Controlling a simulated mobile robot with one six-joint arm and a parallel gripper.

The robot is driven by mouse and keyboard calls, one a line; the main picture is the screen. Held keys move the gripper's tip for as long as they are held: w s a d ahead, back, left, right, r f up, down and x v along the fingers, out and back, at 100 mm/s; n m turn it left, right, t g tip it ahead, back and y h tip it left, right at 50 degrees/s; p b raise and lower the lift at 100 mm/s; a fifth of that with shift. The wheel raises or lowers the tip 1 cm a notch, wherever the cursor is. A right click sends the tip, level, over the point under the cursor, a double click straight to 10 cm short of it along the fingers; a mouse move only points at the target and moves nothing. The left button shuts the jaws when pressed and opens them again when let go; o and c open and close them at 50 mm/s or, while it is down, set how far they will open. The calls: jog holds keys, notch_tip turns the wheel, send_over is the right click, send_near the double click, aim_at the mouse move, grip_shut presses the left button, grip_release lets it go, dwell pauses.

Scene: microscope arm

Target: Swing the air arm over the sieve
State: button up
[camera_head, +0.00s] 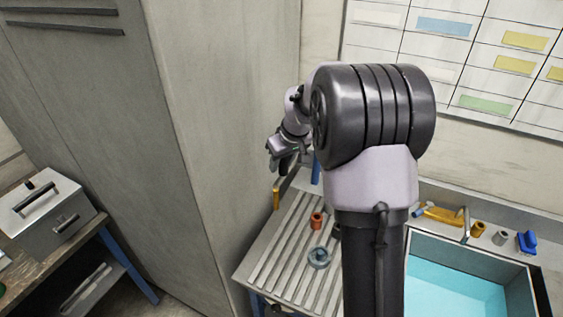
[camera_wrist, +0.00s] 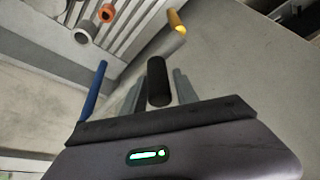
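My gripper (camera_head: 285,150) is above the back left of the draining board, beside the cabinet. In the wrist view my gripper (camera_wrist: 158,88) has its two grey fingers apart, with a black cylindrical grip (camera_wrist: 158,82) between them. Narrow gaps seem to show on both sides of the grip. This grip may belong to the air arm; the rest of that arm is not clear. A blue post (camera_head: 316,172) stands near my gripper, and a blue rod (camera_wrist: 94,92) shows in the wrist view. A grey-blue ring (camera_head: 319,257), perhaps the sieve, lies on the ribbed board.
An orange cup (camera_head: 317,220) and a yellow peg (camera_head: 276,198) stand on the draining board (camera_head: 262,262). A sink (camera_head: 455,285) with blue water is at the right, with small items along its back edge. A tall grey cabinet (camera_head: 190,130) closes off the left.

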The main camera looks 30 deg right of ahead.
grip_shut()
jog(key=shift+d, duration=0.1)
dwell(1.1)
